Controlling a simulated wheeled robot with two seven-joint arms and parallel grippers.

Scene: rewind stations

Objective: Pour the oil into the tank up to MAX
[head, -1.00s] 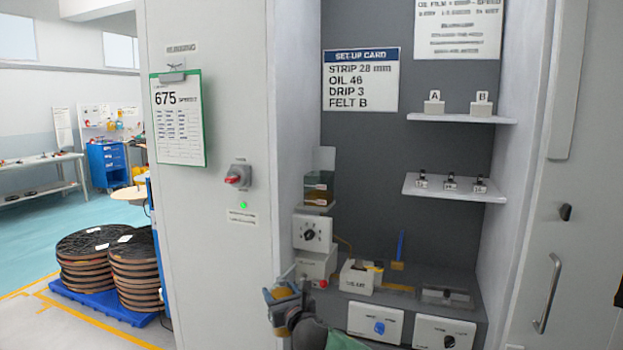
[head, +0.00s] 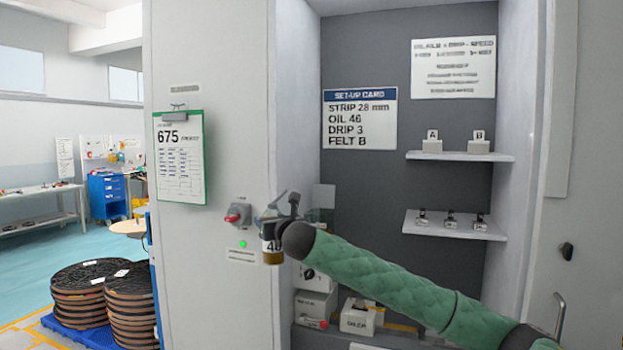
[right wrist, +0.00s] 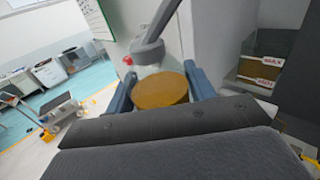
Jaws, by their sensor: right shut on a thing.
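My right gripper (head: 283,218) is shut on an oil bottle (head: 272,251) with amber oil and a label reading 46. It holds the bottle in the air in front of the cabinet's left side. In the right wrist view the blue fingers stand either side of the bottle (right wrist: 160,92), which looks roughly upright. The clear tank (head: 323,197) is just right of the gripper, partly hidden by my arm. In the right wrist view the tank (right wrist: 265,62) shows brown oil, a MAX label and a lower label; the exact level is unclear. My left gripper is out of view.
A red switch (head: 237,214) on the cabinet's left face is close to the bottle. The shelves (head: 455,224) carry small parts at right. A white box (head: 358,318) stands on the bench below my arm. The set-up card (head: 360,118) reads OIL 46.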

